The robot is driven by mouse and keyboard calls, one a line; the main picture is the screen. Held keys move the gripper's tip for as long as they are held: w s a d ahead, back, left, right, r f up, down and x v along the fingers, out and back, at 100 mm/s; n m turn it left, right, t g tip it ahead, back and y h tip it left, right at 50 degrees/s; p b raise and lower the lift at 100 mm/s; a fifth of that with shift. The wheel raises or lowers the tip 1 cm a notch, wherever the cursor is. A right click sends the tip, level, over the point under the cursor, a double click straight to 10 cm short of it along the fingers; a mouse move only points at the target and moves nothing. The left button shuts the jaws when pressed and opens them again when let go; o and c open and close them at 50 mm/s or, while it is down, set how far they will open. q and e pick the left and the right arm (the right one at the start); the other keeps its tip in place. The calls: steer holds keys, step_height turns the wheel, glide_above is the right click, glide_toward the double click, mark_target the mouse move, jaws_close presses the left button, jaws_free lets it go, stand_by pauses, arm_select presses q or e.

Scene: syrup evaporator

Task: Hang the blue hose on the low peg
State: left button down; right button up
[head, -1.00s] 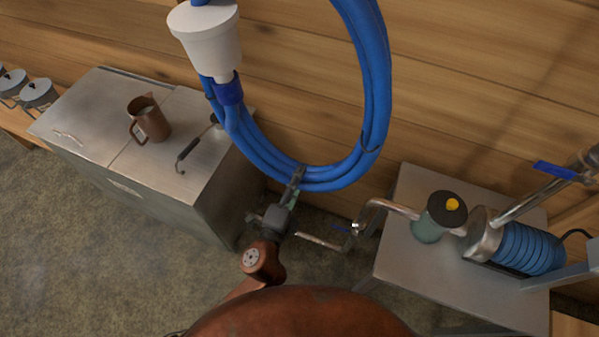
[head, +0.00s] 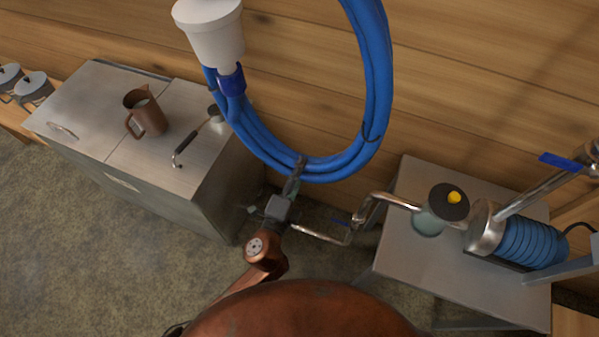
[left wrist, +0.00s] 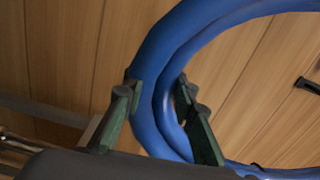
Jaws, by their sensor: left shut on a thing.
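The blue hose (head: 372,60) is a coiled loop in front of the wooden wall, its top cut off by the upper edge of the head view. My left gripper (head: 298,170) is shut on the bottom of the coil. In the left wrist view the blue hose (left wrist: 152,92) runs between the two green fingers of my left gripper (left wrist: 160,97). My right gripper is not in view.
A white bucket-like container (head: 212,35) overlaps the coil's left side. A steel cabinet (head: 85,100) with a brown jug (head: 148,115) stands left. A steel table (head: 400,255) with a pump (head: 440,210) and a blue ribbed cylinder (head: 530,243) stands right. Bare floor lies at lower left.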

mark_target(308, 153)
arm_select(q)
steer(key=shift+x, duration=2.1)
steer(key=shift+r, duration=0.15)
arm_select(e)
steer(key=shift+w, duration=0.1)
arm_select(q)
steer(key=b+x, duration=0.2)
steer(key=x, duration=1.2)
steer(key=shift+w+d+b, duration=0.25)
steer(key=shift+w+b, duration=0.05)
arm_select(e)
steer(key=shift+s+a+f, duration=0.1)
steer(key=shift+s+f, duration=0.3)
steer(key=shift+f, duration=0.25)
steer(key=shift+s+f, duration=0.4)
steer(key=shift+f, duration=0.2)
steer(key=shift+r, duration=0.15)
